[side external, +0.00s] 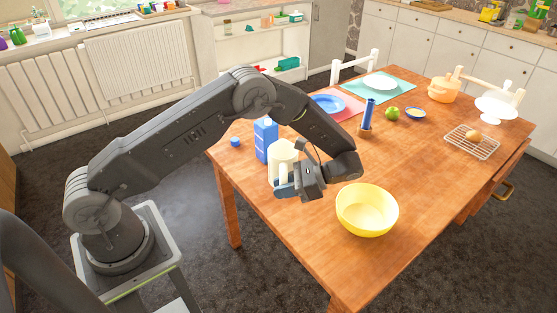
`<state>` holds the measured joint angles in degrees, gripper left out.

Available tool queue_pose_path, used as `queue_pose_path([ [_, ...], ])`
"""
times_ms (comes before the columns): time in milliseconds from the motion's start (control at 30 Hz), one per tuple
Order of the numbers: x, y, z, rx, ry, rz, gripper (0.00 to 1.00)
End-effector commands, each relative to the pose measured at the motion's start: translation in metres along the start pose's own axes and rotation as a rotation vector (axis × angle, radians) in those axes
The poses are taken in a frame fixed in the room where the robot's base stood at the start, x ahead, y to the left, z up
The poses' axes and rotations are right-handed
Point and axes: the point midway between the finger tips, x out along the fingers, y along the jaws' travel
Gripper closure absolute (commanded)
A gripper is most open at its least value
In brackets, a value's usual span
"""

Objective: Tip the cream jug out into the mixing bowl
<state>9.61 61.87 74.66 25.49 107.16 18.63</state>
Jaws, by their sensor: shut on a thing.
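The cream jug (283,153) is pale cream and stands about upright at the left side of the wooden table. My gripper (287,188) is shut on the jug at its near side, and the fingers hide part of its lower body. I cannot tell whether the jug touches the table or hangs just above it. The yellow mixing bowl (367,210) stands upright near the table's front edge, to the right of my gripper and apart from it. The inside of the bowl that shows looks empty.
A blue carton (265,139) stands close behind the jug, with a small blue cap (235,142) to its left. A blue cylinder (368,113), a green apple (392,113) and a wire rack (472,142) are farther back. The table (440,200) right of the bowl is clear.

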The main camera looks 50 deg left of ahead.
Motion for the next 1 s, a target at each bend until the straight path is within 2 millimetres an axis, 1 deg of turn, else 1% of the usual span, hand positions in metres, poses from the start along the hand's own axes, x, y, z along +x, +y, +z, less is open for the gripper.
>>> queue_pose_path([
  [33, -0.003, 0.007, -0.007, -0.040, -0.002, 0.101, 1.00],
  [100, -0.010, 0.018, -0.015, -0.098, -0.002, 0.243, 1.00],
  [267, -0.033, 0.038, -0.031, -0.225, -0.001, 0.553, 1.00],
  [400, -0.060, 0.049, -0.041, -0.336, -0.001, 0.824, 1.00],
  [467, -0.074, 0.052, -0.045, -0.387, 0.000, 0.943, 1.00],
  [567, -0.100, 0.053, -0.050, -0.472, 0.001, 1.151, 1.00],
  [667, -0.130, 0.048, -0.055, -0.564, 0.001, 1.369, 1.00],
  [767, -0.161, 0.036, -0.060, -0.659, 0.001, 1.598, 1.00],
  [800, -0.174, 0.028, -0.062, -0.698, 0.001, 1.694, 1.00],
  [867, -0.193, 0.014, -0.065, -0.757, 0.000, 1.836, 1.00],
  [900, -0.207, 0.002, -0.067, -0.795, 0.000, 1.931, 1.00],
  [967, -0.225, -0.017, -0.070, -0.848, -0.001, 2.062, 1.00],
  [1000, -0.236, -0.030, -0.072, -0.877, 0.001, 2.134, 1.00],
])
